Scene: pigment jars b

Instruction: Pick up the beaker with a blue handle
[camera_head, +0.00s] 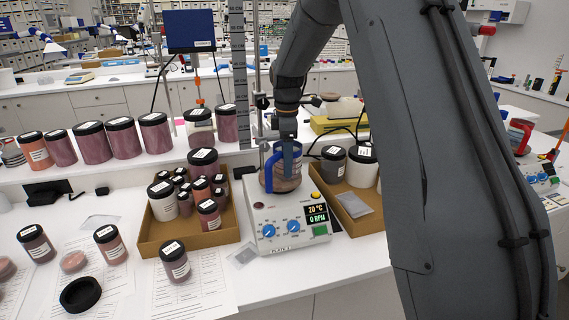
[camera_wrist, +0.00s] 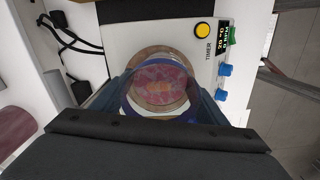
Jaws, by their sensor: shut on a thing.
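The beaker (camera_head: 286,179) is clear glass with reddish-brown contents and a blue handle (camera_head: 268,172) on its left side in the head view. It is upright, at the top of the white hotplate stirrer (camera_head: 290,230). In the wrist view I look down into the beaker (camera_wrist: 160,84), with the stirrer (camera_wrist: 203,65) around it. My gripper (camera_head: 286,158) reaches down from above and is shut on the beaker, with a finger on each side of it in the wrist view (camera_wrist: 162,100). I cannot tell whether the beaker's base touches the stirrer plate.
A cardboard tray of small jars (camera_head: 185,240) stands left of the stirrer, and another tray with jars (camera_head: 360,215) stands right. Large pigment jars (camera_head: 123,137) line the shelf behind. Loose jars and papers cover the front left. Black cables (camera_wrist: 65,35) lie beside the stirrer.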

